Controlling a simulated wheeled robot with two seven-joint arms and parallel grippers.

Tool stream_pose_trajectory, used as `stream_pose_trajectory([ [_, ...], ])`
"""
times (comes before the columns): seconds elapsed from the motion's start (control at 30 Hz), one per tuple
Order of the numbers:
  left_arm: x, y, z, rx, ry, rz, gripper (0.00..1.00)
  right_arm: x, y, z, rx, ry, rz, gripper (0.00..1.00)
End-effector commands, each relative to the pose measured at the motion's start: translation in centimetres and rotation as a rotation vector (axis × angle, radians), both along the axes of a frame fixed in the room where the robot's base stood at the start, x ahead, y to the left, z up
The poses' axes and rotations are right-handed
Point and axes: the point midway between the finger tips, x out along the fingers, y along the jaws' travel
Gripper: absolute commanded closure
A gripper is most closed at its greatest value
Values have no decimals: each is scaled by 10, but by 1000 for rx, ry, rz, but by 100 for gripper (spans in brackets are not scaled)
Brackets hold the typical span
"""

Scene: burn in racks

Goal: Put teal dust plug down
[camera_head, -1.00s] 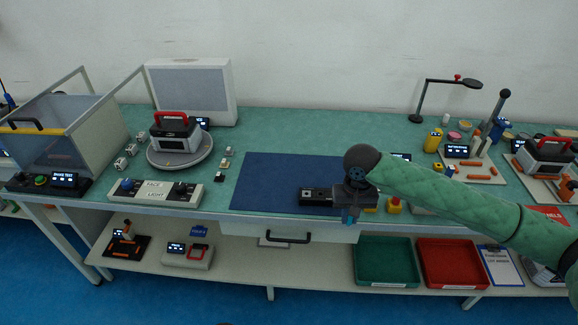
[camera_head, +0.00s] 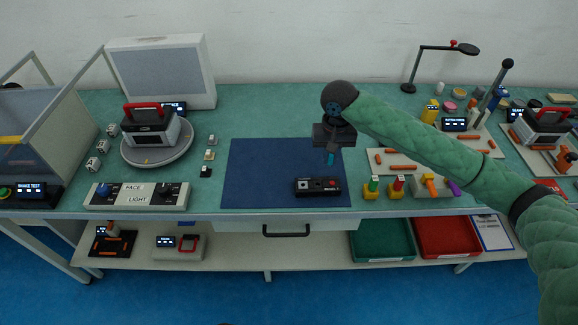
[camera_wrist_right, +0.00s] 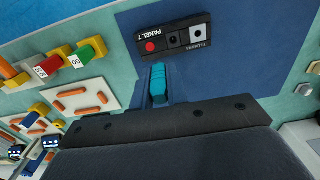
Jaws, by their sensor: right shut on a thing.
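The teal dust plug (camera_wrist_right: 157,84) is between the fingers of my right gripper (camera_wrist_right: 158,98), which is shut on it. In the head view the right gripper (camera_head: 331,154) points down with the teal plug below it, above the right part of the blue mat (camera_head: 260,165). The black panel module (camera_head: 317,186) lies on the mat, nearer the front edge than the gripper. In the wrist view the panel module (camera_wrist_right: 172,40) shows a red dot and dark ports, apart from the plug. My left gripper is not in view.
A turntable (camera_head: 157,150) and control box (camera_head: 137,196) stand left. The mat's left part is clear.

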Motion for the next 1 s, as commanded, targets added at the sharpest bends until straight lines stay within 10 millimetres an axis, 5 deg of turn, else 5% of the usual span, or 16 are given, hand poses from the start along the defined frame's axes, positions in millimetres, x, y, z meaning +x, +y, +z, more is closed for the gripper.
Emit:
stream_pose_trajectory([
  [0.6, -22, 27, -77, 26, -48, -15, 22, 48, 95, -60, 0, 0, 1, 100],
  [1.0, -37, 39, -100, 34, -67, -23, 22, 49, 95, -89, -2, 1, -1, 100],
])
